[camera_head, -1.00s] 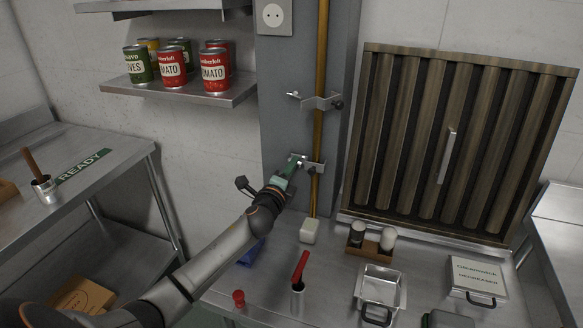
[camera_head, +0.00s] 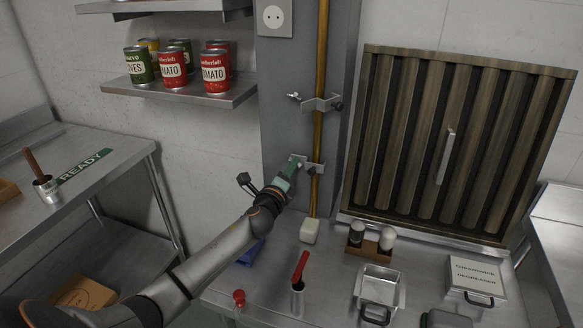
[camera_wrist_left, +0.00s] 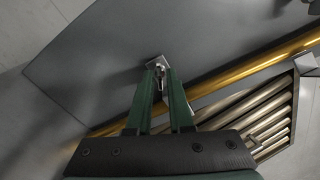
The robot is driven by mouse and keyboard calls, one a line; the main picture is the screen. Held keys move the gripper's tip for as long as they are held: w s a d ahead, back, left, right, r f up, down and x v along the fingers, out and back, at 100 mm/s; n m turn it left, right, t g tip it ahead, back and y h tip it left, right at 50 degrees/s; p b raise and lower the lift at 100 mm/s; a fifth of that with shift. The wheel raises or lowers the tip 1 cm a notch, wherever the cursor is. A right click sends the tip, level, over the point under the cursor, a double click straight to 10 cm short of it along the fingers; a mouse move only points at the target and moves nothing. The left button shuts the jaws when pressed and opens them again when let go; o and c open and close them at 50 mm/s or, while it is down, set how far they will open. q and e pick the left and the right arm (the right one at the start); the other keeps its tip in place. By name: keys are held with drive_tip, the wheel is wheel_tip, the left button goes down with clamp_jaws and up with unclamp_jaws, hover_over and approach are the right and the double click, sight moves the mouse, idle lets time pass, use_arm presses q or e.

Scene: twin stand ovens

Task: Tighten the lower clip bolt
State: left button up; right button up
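The lower clip (camera_head: 316,167) is a metal bracket around the yellow pipe on the grey column. My left gripper (camera_head: 296,164) is at its left end, where the clip bolt is mostly hidden in the head view. In the left wrist view, the bolt (camera_wrist_left: 160,72) shows as a small bright metal piece between the tips of my green fingers. My right gripper is not in view.
The upper clip (camera_head: 321,104) with its own bolt sits above on the same pipe (camera_head: 319,140). A shelf of cans (camera_head: 180,88) is at upper left. A ribbed filter panel (camera_head: 455,140) leans at right. The counter below holds a red-handled tool (camera_head: 300,266), shakers and a metal pan (camera_head: 380,286).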

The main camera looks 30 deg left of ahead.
use_arm(q)
drive_tip(key=o, duration=0.5)
drive_tip(key=shift+c, duration=0.2)
drive_tip(key=v, duration=1.2)
drive_tip(key=shift+s, duration=0.25)
drive_tip(key=shift+o, duration=0.3)
